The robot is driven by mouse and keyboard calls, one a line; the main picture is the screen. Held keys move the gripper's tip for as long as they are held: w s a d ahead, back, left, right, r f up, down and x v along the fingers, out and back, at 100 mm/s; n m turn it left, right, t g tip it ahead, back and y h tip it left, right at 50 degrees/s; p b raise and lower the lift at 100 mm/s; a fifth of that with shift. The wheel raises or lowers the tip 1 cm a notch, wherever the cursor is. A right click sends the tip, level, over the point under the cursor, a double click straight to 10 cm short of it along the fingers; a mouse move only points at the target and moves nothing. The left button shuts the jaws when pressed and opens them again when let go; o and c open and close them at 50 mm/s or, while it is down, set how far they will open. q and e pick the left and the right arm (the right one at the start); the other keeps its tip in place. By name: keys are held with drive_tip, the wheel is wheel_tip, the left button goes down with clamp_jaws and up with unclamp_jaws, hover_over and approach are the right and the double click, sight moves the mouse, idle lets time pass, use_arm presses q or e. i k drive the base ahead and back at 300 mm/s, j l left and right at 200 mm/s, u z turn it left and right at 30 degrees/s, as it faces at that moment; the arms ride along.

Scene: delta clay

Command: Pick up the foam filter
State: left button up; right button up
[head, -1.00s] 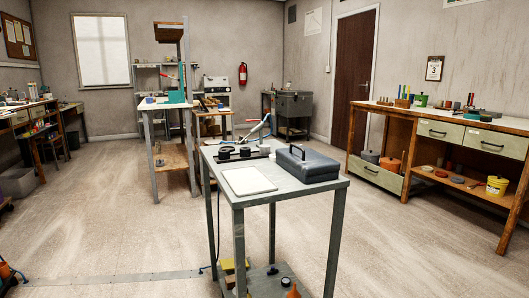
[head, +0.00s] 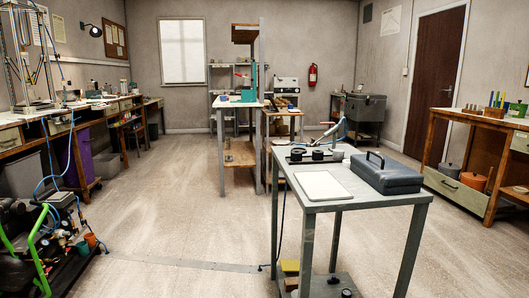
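I cannot make out a foam filter for certain in the head view. A small yellow block (head: 290,266) lies on the low shelf of the grey metal table (head: 352,200), but I cannot tell what it is. On that table's top are a white flat board (head: 323,185), a dark grey toolbox (head: 386,174) with a handle, and a dark bar with several round black parts (head: 317,156). Neither of my grippers shows in the view.
A wooden workbench (head: 80,128) runs along the left wall. A green-framed machine with hoses (head: 45,235) stands at the lower left. A wooden bench with drawers (head: 457,187) is at the right. The floor (head: 190,215) between is clear.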

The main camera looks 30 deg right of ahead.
sight(338, 154)
drive_tip(key=l+u, duration=0.25)
drive_tip(key=l, duration=0.2)
drive_tip(key=l+u, duration=0.25)
drive_tip(key=l, duration=0.15)
drive_tip(key=k+l+u, duration=0.25)
drive_tip(key=l, duration=0.15)
drive_tip(key=l+u, duration=0.25)
drive_tip(key=l, duration=0.2)
drive_tip(key=k+l+u, duration=0.35)
drive_tip(key=l+u, duration=0.15)
drive_tip(key=l, duration=0.25)
